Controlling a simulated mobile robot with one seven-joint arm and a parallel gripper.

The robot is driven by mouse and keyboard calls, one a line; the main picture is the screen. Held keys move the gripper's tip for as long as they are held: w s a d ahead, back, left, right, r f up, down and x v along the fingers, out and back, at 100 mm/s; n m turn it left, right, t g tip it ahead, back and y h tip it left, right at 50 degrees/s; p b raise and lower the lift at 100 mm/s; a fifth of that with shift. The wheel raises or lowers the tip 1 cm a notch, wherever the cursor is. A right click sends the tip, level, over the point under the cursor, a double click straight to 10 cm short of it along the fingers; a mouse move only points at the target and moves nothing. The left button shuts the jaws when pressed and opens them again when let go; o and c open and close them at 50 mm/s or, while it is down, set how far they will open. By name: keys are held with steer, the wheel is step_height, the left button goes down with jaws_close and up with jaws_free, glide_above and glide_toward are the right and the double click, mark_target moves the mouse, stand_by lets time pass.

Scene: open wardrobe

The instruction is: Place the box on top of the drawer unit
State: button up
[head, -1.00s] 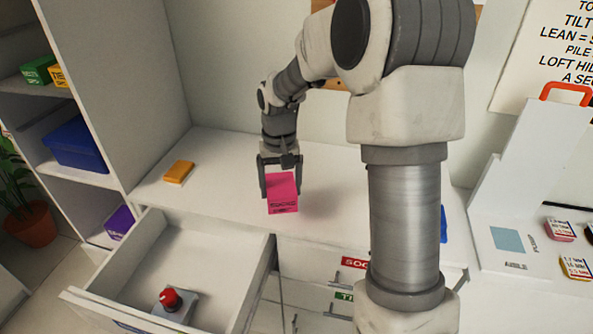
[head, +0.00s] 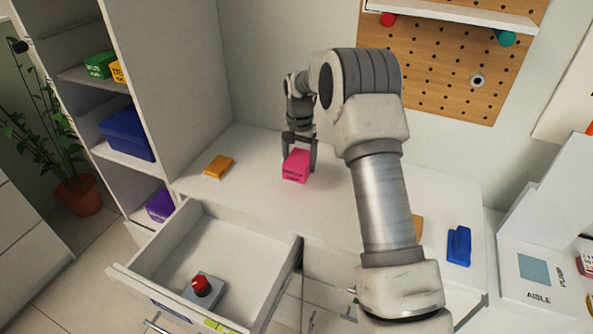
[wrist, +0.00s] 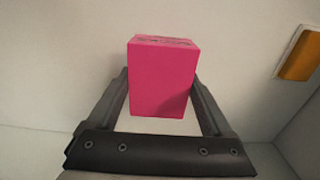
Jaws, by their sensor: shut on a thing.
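The pink box (head: 297,166) is between the fingers of my gripper (head: 299,165), over the white top of the drawer unit (head: 250,155). My gripper is shut on it from above. In the wrist view the pink box (wrist: 162,80) fills the space between the two dark fingers of my gripper (wrist: 163,95). The box looks upright and at or very near the surface; I cannot tell whether its underside touches. The upper left drawer (head: 235,240) of the unit is pulled open.
An orange block (head: 219,166) lies on the top left of the box. A red button (head: 202,285) on a grey base sits in the open drawer. A blue object (head: 459,246) is at the top's right end. A tall shelf (head: 175,90) stands at the left.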

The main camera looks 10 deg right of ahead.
steer(key=shift+w+a+f, duration=0.2)
steer(key=shift+w+f, duration=0.1)
steer(key=shift+w, duration=0.15)
steer(key=shift+w+a+f, duration=0.2)
steer(key=shift+w+f, duration=0.05)
steer(key=shift+w, duration=0.2)
steer(key=shift+f, duration=1.95)
